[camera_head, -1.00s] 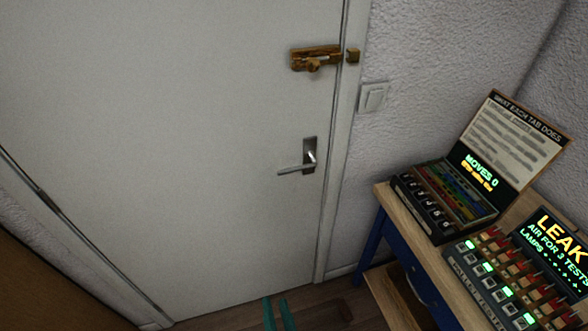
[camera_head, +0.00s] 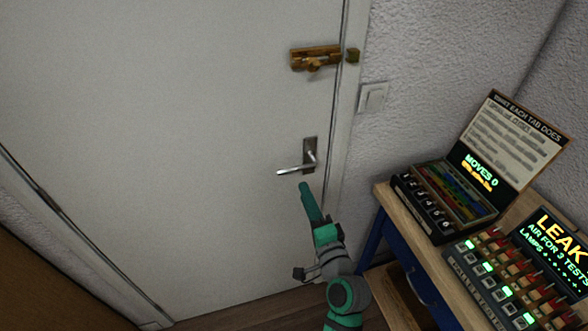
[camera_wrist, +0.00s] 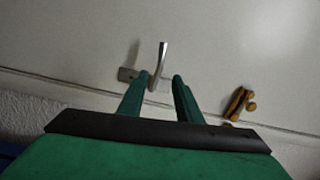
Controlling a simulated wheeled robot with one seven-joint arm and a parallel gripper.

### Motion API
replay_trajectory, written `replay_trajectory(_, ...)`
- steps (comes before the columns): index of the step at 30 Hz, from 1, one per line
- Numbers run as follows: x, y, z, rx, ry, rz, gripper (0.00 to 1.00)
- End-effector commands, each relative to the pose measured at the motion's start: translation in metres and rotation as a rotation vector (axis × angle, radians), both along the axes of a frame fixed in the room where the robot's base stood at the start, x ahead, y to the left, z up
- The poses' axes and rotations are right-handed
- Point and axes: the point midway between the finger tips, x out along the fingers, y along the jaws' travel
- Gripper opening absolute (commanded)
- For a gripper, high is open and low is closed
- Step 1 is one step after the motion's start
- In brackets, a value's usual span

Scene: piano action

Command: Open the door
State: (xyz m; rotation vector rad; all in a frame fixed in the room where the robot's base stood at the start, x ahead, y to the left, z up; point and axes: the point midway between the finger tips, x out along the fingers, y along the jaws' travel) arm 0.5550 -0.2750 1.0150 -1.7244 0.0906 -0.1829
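The white door (camera_head: 180,130) is shut in its frame. Its silver lever handle (camera_head: 296,170) sits on a dark plate near the right edge and points left, about level. A brass bolt (camera_head: 316,58) is mounted above it, by the frame. My green gripper (camera_head: 305,186) is just below the handle in the head view, apart from it as far as I can see. In the wrist view my gripper (camera_wrist: 157,82) has two fingers spread with a gap between them. The handle (camera_wrist: 160,62) shows beyond and between the fingertips, and the bolt (camera_wrist: 238,103) is at the right.
A light switch (camera_head: 372,97) is on the wall right of the door. A wooden table (camera_head: 398,206) with blue legs stands at the right, close to my arm. It carries a box with coloured tabs (camera_head: 447,195) and a lit lamp panel (camera_head: 510,280).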

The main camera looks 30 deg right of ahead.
Motion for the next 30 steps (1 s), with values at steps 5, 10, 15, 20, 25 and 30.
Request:
replay_trajectory(5, 0.015, -0.003, 0.002, 0.002, -0.003, 0.003, 0.32)
replay_trajectory(10, 0.043, -0.008, 0.004, 0.000, -0.003, 0.002, 0.32)
replay_trajectory(15, 0.072, -0.013, 0.006, 0.002, -0.002, 0.001, 0.32)
replay_trajectory(20, 0.093, -0.015, 0.008, 0.001, -0.002, 0.001, 0.32)
replay_trajectory(25, 0.106, -0.013, 0.008, 0.000, -0.001, 0.008, 0.32)
replay_trajectory(30, 0.107, -0.014, 0.008, 0.001, 0.000, 0.005, 0.32)
